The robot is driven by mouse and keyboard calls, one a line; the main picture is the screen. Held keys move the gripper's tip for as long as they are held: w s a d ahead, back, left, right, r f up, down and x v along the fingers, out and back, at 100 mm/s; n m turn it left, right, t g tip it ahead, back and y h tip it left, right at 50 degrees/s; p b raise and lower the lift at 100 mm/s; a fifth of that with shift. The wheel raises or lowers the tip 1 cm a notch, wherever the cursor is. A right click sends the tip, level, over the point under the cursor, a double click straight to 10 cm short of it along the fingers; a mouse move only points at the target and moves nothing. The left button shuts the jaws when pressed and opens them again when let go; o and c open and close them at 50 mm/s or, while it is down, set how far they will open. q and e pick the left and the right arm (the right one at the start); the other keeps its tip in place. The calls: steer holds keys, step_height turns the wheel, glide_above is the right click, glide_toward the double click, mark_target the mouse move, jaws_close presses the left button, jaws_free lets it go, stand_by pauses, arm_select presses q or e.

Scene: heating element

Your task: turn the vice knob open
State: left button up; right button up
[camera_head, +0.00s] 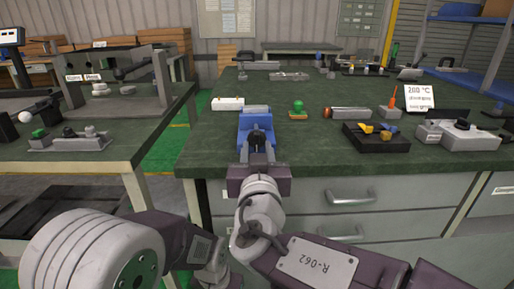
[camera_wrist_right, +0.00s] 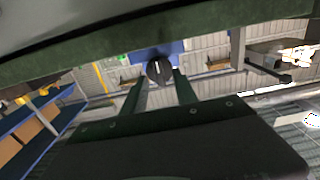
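The blue vice (camera_head: 256,124) stands at the front edge of the green workbench (camera_head: 215,150). In the right wrist view, its round black knob (camera_wrist_right: 159,71) faces my gripper, with a pale line across its face and a blue part (camera_wrist_right: 172,48) behind it. My right gripper (camera_head: 257,151) is in front of the vice in the head view. In the wrist view its two fingers (camera_wrist_right: 159,79) are apart, one on each side of the knob, and do not look closed on it. Whether they touch it is unclear. My left arm shows at the lower left, but its gripper is not seen.
Drawers with handles (camera_head: 350,197) are below the benchtop.

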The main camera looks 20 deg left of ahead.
steer(key=shift+x, duration=1)
jaws_close()
